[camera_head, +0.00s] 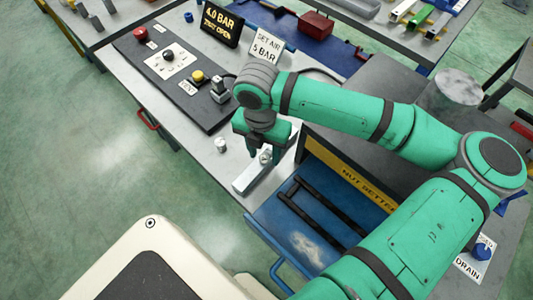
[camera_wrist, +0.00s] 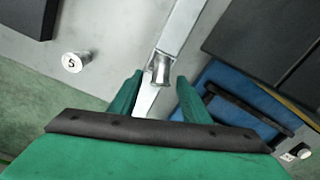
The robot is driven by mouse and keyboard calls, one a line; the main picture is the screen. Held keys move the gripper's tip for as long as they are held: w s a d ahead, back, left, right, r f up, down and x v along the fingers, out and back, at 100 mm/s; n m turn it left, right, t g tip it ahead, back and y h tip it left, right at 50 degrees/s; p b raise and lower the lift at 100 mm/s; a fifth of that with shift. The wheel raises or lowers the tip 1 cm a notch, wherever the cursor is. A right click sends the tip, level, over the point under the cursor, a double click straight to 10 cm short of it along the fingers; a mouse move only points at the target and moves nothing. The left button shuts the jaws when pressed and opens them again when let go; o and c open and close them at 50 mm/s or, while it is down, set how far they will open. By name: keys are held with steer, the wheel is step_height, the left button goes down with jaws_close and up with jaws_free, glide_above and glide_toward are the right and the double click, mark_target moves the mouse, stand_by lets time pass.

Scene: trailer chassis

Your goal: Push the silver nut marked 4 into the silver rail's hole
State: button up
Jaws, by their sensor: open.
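The silver rail (camera_head: 250,178) lies at the bench's front edge; in the wrist view the rail (camera_wrist: 183,28) runs from the top down between my fingers. A silver nut (camera_wrist: 160,68) sits at the rail between my fingertips, and it also shows in the head view (camera_head: 265,156). No number on it is readable, and the hole is hidden. I cannot tell how deep the nut sits. My gripper (camera_wrist: 160,77) is open, with a finger on each side of the nut and rail; it also shows in the head view (camera_head: 261,153).
A nut marked 5 (camera_wrist: 75,62) stands on the bench left of the rail, also in the head view (camera_head: 220,144). A black panel with buttons (camera_head: 172,68) lies behind.

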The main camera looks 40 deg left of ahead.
steer(key=shift+w, duration=0.1)
steer(key=c, duration=0.7)
steer(key=shift+d, duration=0.1)
jaws_close()
steer(key=shift+s, duration=0.2)
